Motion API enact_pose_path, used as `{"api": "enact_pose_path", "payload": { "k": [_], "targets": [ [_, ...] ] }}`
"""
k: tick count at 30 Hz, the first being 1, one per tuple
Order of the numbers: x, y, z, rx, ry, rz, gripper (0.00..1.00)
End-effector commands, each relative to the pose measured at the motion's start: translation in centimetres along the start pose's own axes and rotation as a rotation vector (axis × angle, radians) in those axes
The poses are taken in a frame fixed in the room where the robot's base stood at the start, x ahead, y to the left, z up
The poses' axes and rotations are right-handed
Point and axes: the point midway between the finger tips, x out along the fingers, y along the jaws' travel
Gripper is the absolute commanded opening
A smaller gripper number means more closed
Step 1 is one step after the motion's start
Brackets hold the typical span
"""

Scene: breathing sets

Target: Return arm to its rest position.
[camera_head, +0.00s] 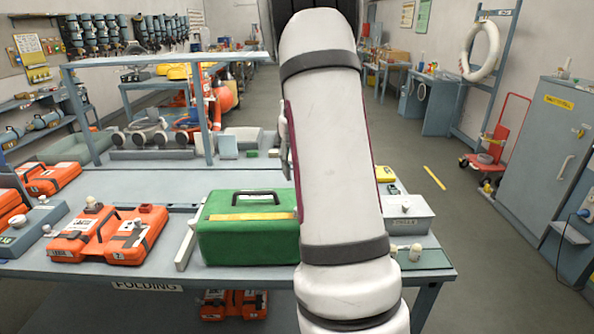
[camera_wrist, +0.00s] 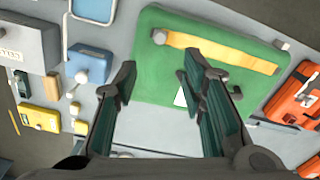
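My gripper (camera_wrist: 158,95) shows in the wrist view with its two dark fingers spread apart and nothing between them. It hangs above the workbench (camera_wrist: 150,136), with the green case (camera_wrist: 160,80) behind and beyond the fingers. In the head view my white arm rises through the middle of the picture and hides part of the bench; the gripper itself is hidden there. The green case (camera_head: 248,240) with a yellow strip and dark handle stands on the bench (camera_head: 167,186) just left of my arm.
Orange cases (camera_head: 110,232) lie left of the green case. A grey box (camera_head: 410,215) sits at the bench's right end. A grey cabinet (camera_head: 548,165) and a red hand truck (camera_head: 500,140) stand at the right.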

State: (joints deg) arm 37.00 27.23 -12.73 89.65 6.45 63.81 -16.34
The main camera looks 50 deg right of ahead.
Motion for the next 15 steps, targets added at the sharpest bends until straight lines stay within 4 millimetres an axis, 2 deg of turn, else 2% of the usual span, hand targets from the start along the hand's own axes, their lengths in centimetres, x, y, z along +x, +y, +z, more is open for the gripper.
{"api": "enact_pose_path", "payload": {
  "k": [12, 15],
  "targets": [
    [-0.01, -0.03, 0.0, -0.001, 0.001, 0.0, 0.38],
    [-0.69, -0.85, 0.29, -0.01, 0.012, -0.002, 0.38]
  ]
}}
